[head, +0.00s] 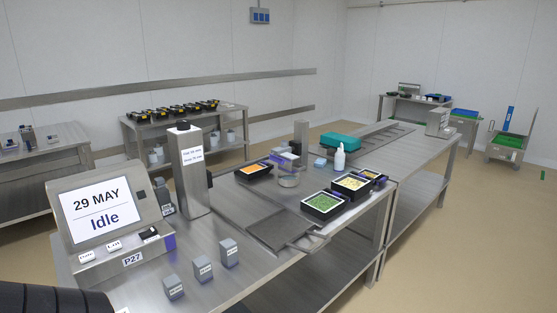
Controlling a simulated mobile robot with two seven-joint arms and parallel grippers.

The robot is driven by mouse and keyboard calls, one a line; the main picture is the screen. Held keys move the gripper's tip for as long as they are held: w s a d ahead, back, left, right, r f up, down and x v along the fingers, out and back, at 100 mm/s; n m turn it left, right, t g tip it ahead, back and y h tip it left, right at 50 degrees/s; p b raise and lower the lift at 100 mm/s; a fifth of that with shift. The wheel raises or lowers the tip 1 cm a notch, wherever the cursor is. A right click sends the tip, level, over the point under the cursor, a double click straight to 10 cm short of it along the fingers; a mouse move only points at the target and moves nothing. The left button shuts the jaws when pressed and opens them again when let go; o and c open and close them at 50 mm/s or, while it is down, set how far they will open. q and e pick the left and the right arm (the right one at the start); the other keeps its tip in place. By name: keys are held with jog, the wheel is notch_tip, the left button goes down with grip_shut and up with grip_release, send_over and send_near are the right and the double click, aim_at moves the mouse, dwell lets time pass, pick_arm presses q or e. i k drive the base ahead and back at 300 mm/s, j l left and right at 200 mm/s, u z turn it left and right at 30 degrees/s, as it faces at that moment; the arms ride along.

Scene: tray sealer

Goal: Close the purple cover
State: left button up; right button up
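One is a purple patch (170,243) on the right side of the console with the screen. The other is a purple piece (287,158) at a clear box near the middle of the sealer table. I cannot tell which is the cover, or whether either is open or shut. The console screen (101,210) reads "29 MAY" and "Idle". Neither of my grippers is in view. A dark ribbed part of my own body fills the bottom left corner.
Three small grey labelled blocks (202,270) stand on the front of the steel table. A tall steel column (193,172) stands behind the console. Black trays with green (322,203) and orange (253,169) food and a white bottle (340,158) stand further right.

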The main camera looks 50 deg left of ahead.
aim_at(280, 160)
jog(key=i, duration=1.15)
jog(key=i+j+z, duration=0.1)
jog(key=i+z, duration=0.2)
jog(key=i, duration=0.85)
jog(key=i+u, duration=0.15)
jog(key=u, duration=0.3)
jog(key=i+l+u, duration=0.1)
jog(key=u, duration=2.95)
jog(key=l, duration=0.1)
